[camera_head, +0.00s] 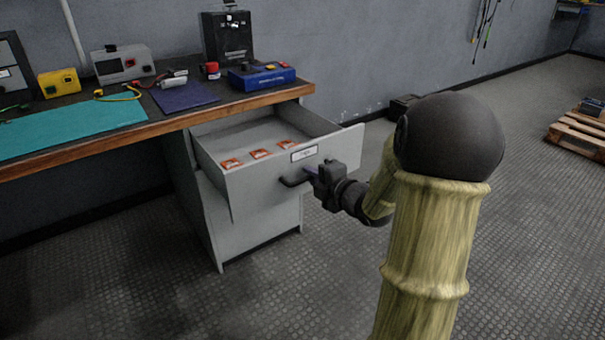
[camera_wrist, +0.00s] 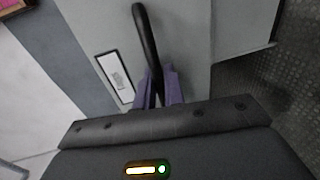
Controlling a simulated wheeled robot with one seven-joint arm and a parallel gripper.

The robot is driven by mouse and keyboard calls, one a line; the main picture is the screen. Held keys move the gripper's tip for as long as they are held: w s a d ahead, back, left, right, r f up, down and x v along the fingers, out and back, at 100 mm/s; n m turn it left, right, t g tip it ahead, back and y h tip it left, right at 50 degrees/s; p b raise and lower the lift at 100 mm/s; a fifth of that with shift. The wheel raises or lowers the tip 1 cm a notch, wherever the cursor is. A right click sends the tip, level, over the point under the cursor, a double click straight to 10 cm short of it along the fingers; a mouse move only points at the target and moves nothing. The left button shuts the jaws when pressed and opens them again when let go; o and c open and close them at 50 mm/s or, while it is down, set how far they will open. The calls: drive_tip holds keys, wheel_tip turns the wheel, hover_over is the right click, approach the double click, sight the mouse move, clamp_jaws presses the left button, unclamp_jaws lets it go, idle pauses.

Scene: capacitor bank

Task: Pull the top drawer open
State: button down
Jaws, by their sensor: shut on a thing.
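The top drawer (camera_head: 262,190) is a light grey drawer under the workbench. It stands pulled well out, and its open inside shows from above. My gripper (camera_head: 310,176) is shut on the black bar handle (camera_head: 292,182) on the drawer's front. In the wrist view, the purple fingertips (camera_wrist: 160,88) close around one end of the handle (camera_wrist: 146,40), and the rest of the bar sticks out beyond them. A white label (camera_wrist: 115,77) sits on the drawer front beside the handle.
Several orange-and-white packets (camera_head: 260,154) lie inside the drawer. The workbench (camera_head: 230,104) above carries a blue case (camera_head: 262,77), a teal mat (camera_head: 75,126) and instruments. A wooden pallet (camera_head: 578,135) lies far right. The floor (camera_head: 330,270) before the drawer is clear.

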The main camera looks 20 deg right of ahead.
drive_tip(key=shift+s, duration=0.1)
drive_tip(key=c, duration=1.9)
unclamp_jaws()
drive_tip(key=shift+f, duration=0.1)
drive_tip(key=shift+p+v, duration=0.85)
drive_tip(key=shift+v, duration=7.8)
